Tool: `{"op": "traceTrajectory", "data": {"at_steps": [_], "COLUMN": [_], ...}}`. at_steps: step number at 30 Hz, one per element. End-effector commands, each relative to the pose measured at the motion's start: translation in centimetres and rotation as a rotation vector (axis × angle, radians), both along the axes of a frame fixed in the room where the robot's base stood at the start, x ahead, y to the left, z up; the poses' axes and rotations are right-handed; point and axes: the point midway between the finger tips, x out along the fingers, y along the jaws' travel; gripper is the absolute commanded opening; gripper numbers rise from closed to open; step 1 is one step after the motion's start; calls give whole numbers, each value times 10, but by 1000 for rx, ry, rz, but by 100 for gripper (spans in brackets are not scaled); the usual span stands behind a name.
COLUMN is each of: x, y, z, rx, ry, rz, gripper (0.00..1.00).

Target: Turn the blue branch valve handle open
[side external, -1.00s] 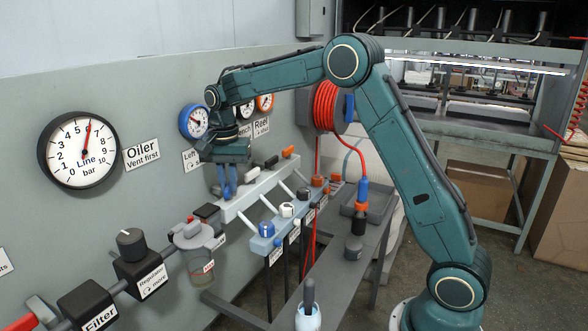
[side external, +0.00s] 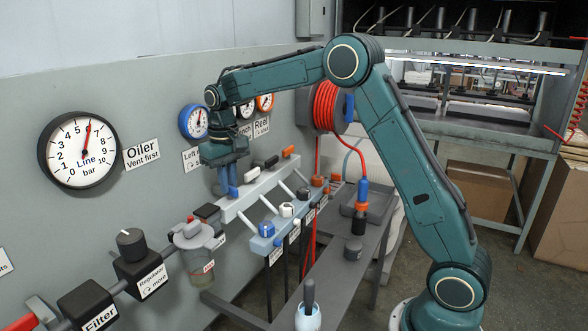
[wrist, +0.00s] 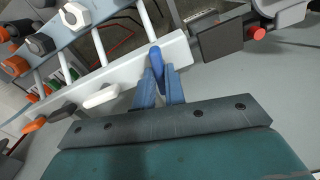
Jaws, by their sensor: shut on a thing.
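The blue branch valve handle (wrist: 155,56) sits at the end of the white manifold bar (wrist: 118,85) in the wrist view. My gripper (wrist: 160,80) has its two blue fingers closed around the handle's near part, with its far end showing beyond them. In the side external view my gripper (side external: 228,187) points down at the left end of the manifold bar (side external: 254,197). There the fingers mostly hide the handle. The small blue-rimmed gauge (side external: 195,121) on the wall behind has its needle pointing up and a little right.
Other handles stand along the bar: white (side external: 252,173), black and orange (side external: 288,151). A lower pale blue block (side external: 268,243) carries a blue knob and other knobs. The oiler bowl (side external: 201,262) is close left of the bar. The grey wall panel is close behind.

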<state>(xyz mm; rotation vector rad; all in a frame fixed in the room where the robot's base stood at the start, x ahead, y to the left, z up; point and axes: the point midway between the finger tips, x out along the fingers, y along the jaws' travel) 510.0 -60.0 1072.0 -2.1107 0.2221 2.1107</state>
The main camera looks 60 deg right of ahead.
Motion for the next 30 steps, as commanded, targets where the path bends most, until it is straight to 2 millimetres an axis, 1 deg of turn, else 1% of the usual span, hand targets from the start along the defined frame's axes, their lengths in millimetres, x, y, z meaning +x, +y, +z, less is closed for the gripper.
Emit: {"op": "traceTrajectory", "data": {"at_steps": [6, 11, 26, 27, 29, 30], "x": [0, -1, -1, -1, -1, -1], "y": [1, 1, 0, 0, 0, 0], "z": [1, 1, 1, 1, 1, 1], "rx": [0, 0, 0, 0, 0, 0], "ry": [1, 1, 1, 1, 2, 1], "rz": [141, 200, 229, 229, 229, 228], "gripper": [0, 0, 0, 14, 26, 33]}}
